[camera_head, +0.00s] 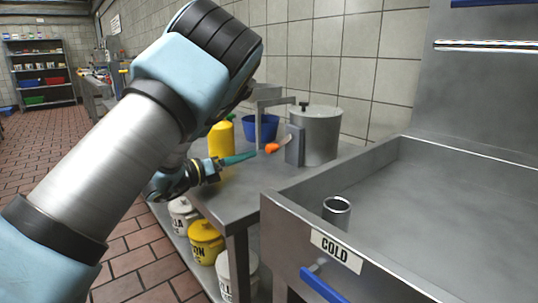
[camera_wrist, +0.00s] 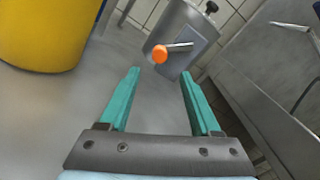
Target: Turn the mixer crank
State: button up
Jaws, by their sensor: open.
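The mixer (camera_head: 319,137) is a grey metal drum with a flat plate on its side, standing on the metal counter. Its crank is a short metal rod with an orange knob (camera_head: 272,148) pointing left. In the wrist view the orange knob (camera_wrist: 160,54) shows ahead of the fingertips, up and centre, with the mixer drum (camera_wrist: 179,28) behind it. My gripper (camera_head: 254,155) has teal fingers and reaches towards the knob from the left, a little apart from it. In the wrist view my gripper (camera_wrist: 158,74) is open and empty, with the knob beyond its gap.
The yellow container (camera_wrist: 45,35) fills the wrist view's upper left. A metal basin (camera_head: 375,255) marked COLD is at right. Labelled pots (camera_head: 206,243) sit below the counter.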

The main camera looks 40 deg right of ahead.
aim_at(267, 149)
jog(key=d, duration=1)
jog(key=shift+s+d, duration=0.1)
jog(key=shift+s, duration=0.15)
grip_shut()
dwell(1.0)
